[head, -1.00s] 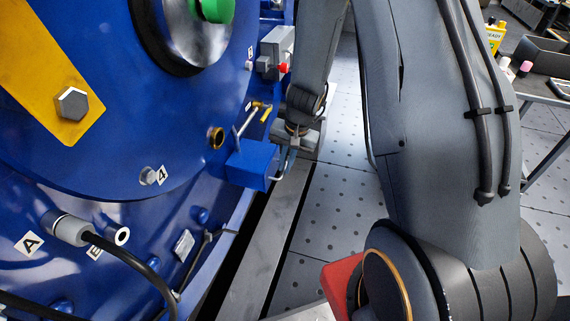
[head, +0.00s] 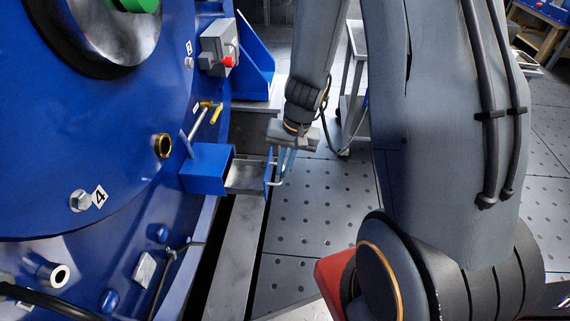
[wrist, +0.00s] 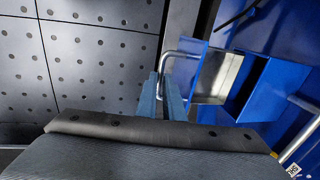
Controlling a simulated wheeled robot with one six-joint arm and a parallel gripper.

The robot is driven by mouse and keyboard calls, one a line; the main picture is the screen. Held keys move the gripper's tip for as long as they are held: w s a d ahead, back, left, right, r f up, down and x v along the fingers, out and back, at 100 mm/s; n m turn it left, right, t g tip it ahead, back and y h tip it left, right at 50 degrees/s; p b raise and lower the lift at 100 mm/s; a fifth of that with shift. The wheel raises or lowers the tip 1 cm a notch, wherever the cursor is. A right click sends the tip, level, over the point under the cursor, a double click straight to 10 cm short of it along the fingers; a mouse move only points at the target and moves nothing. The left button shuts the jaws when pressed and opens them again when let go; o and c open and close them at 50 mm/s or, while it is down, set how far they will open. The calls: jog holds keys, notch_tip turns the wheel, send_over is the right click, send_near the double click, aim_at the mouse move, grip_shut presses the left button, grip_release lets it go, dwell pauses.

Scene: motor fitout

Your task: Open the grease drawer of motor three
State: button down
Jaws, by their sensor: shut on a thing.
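The grease drawer (head: 246,177) is a metal tray with a blue front plate, sliding from a blue box (head: 207,169) on the side of the blue motor (head: 60,190). It stands clearly pulled out, its grey inside showing. It also shows in the wrist view (wrist: 217,78). My gripper (head: 285,168) is shut on the drawer's bent metal handle (wrist: 181,55), at the front plate. The exact contact is partly hidden by the fingers.
Above the drawer box are a brass port (head: 163,146), a yellow-handled valve (head: 216,113) and a grey switch box with a red knob (head: 219,50). A metal rail (head: 236,245) runs below the drawer. Perforated floor (head: 318,215) to the right is clear. A trolley (head: 354,80) stands behind.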

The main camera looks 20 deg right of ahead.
jog(key=shift+w, duration=0.1)
jog(key=c, duration=1.9)
grip_release()
jog(key=shift+d+r, duration=0.1)
notch_tip(320, 180, up, 8)
jog(key=d+p, duration=0.1)
jog(key=p, duration=0.2)
jog(key=shift+s+d+f, duration=0.15)
jog(key=shift+s+f, duration=0.05)
jog(key=shift+s, duration=0.2)
